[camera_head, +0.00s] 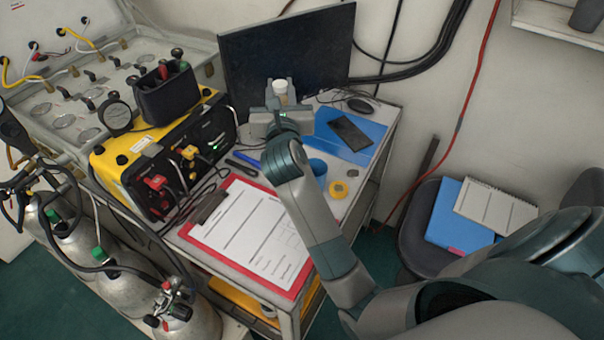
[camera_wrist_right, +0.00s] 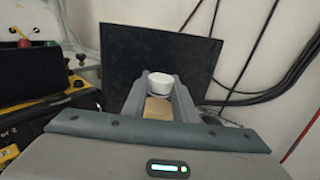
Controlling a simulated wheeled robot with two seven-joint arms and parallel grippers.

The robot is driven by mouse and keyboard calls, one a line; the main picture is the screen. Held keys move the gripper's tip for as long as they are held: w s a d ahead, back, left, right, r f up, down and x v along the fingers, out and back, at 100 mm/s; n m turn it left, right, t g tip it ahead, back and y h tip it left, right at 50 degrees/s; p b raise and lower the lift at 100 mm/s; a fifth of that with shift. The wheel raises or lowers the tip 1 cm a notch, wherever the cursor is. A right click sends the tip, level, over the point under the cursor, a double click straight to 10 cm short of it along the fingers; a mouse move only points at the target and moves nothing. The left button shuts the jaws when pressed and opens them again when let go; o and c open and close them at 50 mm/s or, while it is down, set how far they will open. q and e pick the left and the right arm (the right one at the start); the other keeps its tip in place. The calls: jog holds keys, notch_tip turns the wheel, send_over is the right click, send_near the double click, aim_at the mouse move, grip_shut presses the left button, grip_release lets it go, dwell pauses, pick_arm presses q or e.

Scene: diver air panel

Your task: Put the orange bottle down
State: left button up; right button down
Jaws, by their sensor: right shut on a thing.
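The orange bottle (camera_head: 282,99) has a white cap and a dull orange body. It is between the fingers of my right gripper (camera_head: 280,93), in front of the dark monitor in the head view. In the right wrist view, its white cap shows above a tan-orange body (camera_wrist_right: 158,108), with a finger on each side. My right gripper is shut on it. The bottle stands about upright. Its base is hidden behind the gripper, so I cannot tell whether it touches the table (camera_head: 366,172). My left gripper is not in view.
The monitor (camera_head: 290,55) stands close behind the bottle. A blue folder (camera_head: 362,152) with a dark phone-like device (camera_head: 350,131) lies to the right. A yellow-black panel box (camera_head: 165,160) stands left.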

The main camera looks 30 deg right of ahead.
notch_tip(320, 180, down, 6)
jog(key=shift+r+p, duration=0.2)
jog(key=shift+p, duration=0.15)
jog(key=shift+w+f, duration=0.1)
jog(key=shift+f, duration=0.15)
jog(key=shift+f, duration=2.05)
jog(key=c, duration=1.6)
grip_release()
jog(key=shift+o, duration=0.8)
